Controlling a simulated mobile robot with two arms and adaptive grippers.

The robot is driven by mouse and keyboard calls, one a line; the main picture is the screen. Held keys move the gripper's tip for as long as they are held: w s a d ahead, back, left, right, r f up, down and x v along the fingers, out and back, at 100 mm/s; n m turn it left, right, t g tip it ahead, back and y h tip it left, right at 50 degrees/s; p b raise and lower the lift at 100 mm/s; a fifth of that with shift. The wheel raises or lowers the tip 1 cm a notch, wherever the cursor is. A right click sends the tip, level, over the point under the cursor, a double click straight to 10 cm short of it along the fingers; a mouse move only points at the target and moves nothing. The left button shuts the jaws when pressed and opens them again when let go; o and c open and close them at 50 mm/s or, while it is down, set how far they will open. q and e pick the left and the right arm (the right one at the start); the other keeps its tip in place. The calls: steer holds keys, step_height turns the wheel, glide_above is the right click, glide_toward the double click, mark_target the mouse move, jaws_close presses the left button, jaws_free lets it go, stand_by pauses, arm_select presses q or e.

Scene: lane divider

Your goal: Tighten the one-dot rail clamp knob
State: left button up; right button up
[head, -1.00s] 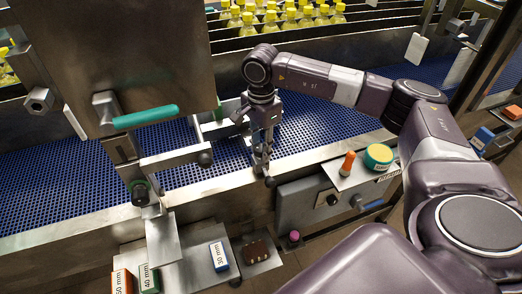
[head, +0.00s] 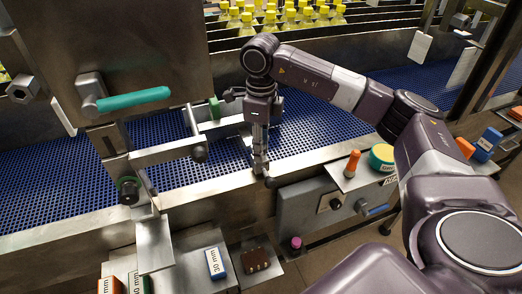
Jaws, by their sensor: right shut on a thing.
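My right gripper (head: 261,165) points down at the near edge of the blue conveyor belt (head: 330,130). It is shut on a small clamp knob, which the fingers mostly hide. No dot marks can be made out at this size. A dark round knob end (head: 270,182) shows just below and beside the fingertips. Another black knob (head: 199,154) sits on a metal bracket to the left. A black knob with a green ring (head: 128,190) is farther left. My left gripper is not in view.
A steel panel with a teal handle (head: 133,99) stands at the left. Below are a blue 30 mm block (head: 216,263) and a brown block (head: 256,261). An orange cone-like piece (head: 352,163) and a green-yellow roll (head: 382,157) lie on a shelf at the right.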

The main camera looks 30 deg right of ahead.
steer(key=m, duration=0.2)
steer(key=m+b, duration=0.1)
steer(key=m, duration=0.2)
steer(key=shift+w+r, duration=0.1)
steer(key=shift+r, duration=0.1)
steer(key=shift+r+m, duration=0.1)
steer(key=shift+m, duration=0.3)
steer(key=o, duration=1)
steer(key=shift+o, duration=0.8)
step_height(320, 180, up, 12)
